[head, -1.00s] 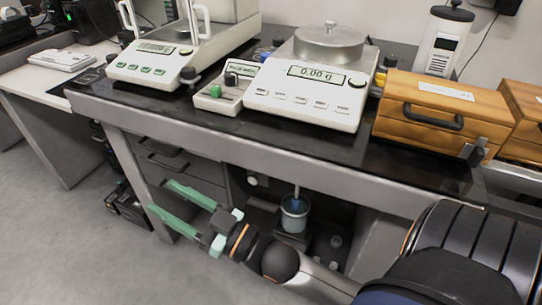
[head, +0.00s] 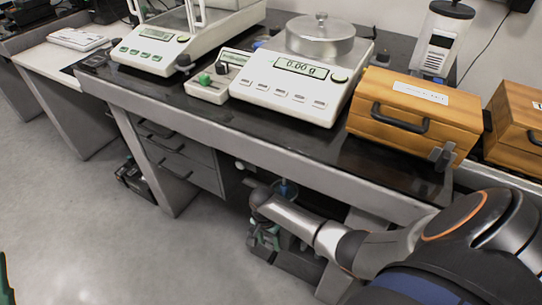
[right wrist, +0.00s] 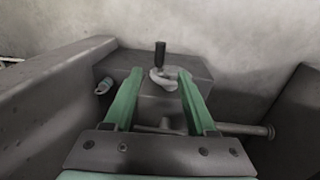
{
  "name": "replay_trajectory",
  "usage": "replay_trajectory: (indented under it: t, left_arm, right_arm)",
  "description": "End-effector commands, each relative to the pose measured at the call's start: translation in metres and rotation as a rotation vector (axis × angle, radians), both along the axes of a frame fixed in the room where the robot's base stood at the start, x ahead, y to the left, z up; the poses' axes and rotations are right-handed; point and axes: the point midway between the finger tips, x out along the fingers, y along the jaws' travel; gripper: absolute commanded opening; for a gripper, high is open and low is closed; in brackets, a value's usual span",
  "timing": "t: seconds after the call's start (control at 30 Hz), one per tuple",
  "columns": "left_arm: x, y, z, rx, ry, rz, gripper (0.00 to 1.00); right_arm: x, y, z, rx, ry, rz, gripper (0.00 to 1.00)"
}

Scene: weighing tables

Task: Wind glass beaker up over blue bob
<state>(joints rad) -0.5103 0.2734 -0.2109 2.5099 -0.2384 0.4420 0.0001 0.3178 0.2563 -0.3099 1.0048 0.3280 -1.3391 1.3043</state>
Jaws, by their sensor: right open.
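The blue bob (head: 287,187) shows as a small blue shape under the table in the head view. The glass beaker is mostly hidden behind my right forearm. My right gripper (head: 263,238) is low under the table front in the head view. In the right wrist view the open green fingers (right wrist: 159,100) stand either side of a grey crank piece (right wrist: 163,80) with an upright dark handle (right wrist: 160,54). Nothing is clearly held, and I cannot tell whether the fingers touch it.
The table's front edge (head: 240,150) runs above my right arm. A balance (head: 300,85) reading 0.00 g and a wooden box (head: 415,110) stand on top. Drawers (head: 180,160) are left of my gripper. A grey rod (right wrist: 245,130) lies beyond the fingers.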

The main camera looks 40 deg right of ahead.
Motion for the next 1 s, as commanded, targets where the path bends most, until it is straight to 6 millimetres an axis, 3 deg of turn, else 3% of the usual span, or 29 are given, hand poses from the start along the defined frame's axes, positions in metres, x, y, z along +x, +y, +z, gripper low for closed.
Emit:
replay_trajectory:
  t: [0.2,0.5,0.7,1.0]
  left_arm:
    - [0.002,-0.001,-0.033,-0.026,0.018,-0.023,0.50]
    - [0.003,-0.008,-0.069,-0.039,0.053,-0.072,0.50]
    - [0.003,-0.010,-0.081,-0.016,0.053,-0.068,0.50]
    - [0.003,-0.011,-0.082,-0.015,0.054,-0.065,0.50]
  right_arm:
    - [-0.003,-0.001,-0.049,-0.002,0.000,0.003,0.57]
    - [-0.006,-0.003,-0.097,0.000,-0.003,0.004,0.57]
    - [-0.007,-0.003,-0.111,-0.001,-0.005,0.004,0.57]
    - [-0.008,-0.003,-0.113,0.000,-0.004,0.005,0.57]
